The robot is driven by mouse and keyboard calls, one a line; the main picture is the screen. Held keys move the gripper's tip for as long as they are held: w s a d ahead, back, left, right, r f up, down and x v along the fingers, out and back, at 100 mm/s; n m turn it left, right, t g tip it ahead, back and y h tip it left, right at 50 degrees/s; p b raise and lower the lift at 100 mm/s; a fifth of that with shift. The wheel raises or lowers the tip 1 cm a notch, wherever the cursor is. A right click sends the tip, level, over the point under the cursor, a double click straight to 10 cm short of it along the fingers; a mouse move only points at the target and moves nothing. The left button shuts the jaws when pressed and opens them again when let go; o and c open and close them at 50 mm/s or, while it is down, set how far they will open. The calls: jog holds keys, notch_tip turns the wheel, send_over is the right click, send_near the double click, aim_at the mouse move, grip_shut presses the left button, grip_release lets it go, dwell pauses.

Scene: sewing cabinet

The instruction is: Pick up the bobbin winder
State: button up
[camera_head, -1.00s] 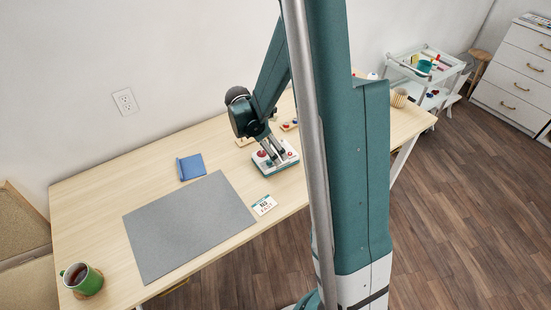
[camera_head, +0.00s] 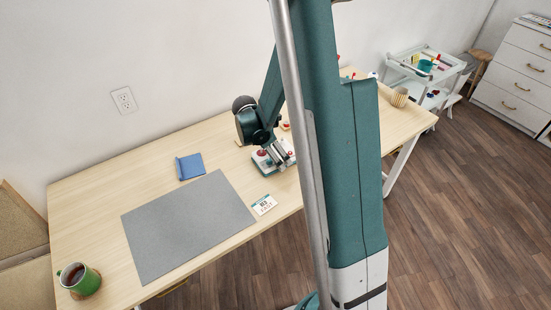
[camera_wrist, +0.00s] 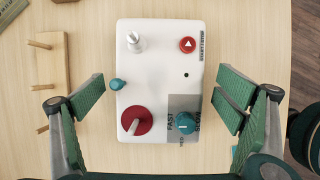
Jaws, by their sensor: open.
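The bobbin winder (camera_wrist: 160,78) is a white box on the table in the wrist view. It has a metal spindle, a red button, a red disc with a post, and a teal dial marked FAST and SLOW. A small teal knob sticks out at its left side. It also shows in the head view (camera_head: 283,152), partly covered by my gripper. My gripper (camera_wrist: 160,108) is open and empty above it, with one green-padded finger on each side of the box. The fingers look apart from the box; their exact height is unclear.
A wooden rack with pegs (camera_wrist: 50,85) lies close to the left finger. A small label card (camera_head: 264,204), a grey mat (camera_head: 188,225), a blue booklet (camera_head: 190,166) and a green mug (camera_head: 88,280) lie further left on the table (camera_head: 95,190). The table's edge is close at right.

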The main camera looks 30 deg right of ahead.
jog(key=shift+d+f, duration=0.2)
jog(key=shift+f, duration=0.15)
dwell(0.3)
jog(key=c, duration=1.4)
